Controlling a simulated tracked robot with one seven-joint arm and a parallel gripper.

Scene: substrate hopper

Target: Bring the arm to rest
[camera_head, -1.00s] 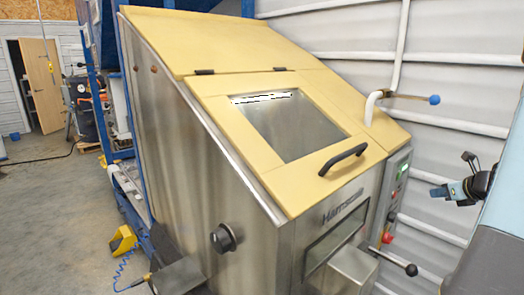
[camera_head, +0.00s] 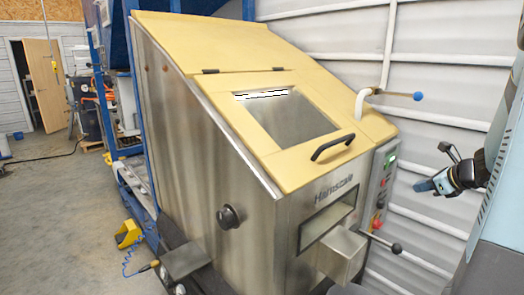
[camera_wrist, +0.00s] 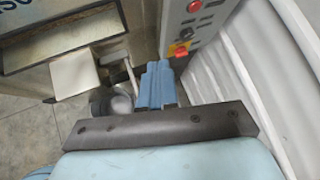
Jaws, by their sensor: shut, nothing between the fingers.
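My gripper (camera_head: 424,186) is at the right of the head view, in front of the ribbed wall and to the right of the hopper machine. Its blue fingers are together and hold nothing. The closed fingers also show in the wrist view (camera_wrist: 157,86), pointing past the machine's control panel (camera_wrist: 195,25). The substrate hopper (camera_head: 240,180) is a steel cabinet with a yellow sloped top. Its windowed lid (camera_head: 285,125) with a black handle is down. My gripper is apart from the machine.
A lever with a black knob (camera_head: 396,248) and a steel chute (camera_head: 342,254) stick out at the machine's front. A blue-knobbed valve lever (camera_head: 417,96) is on the pipe. A yellow foot pedal (camera_head: 128,233) stands on the floor at left. Open floor lies at far left.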

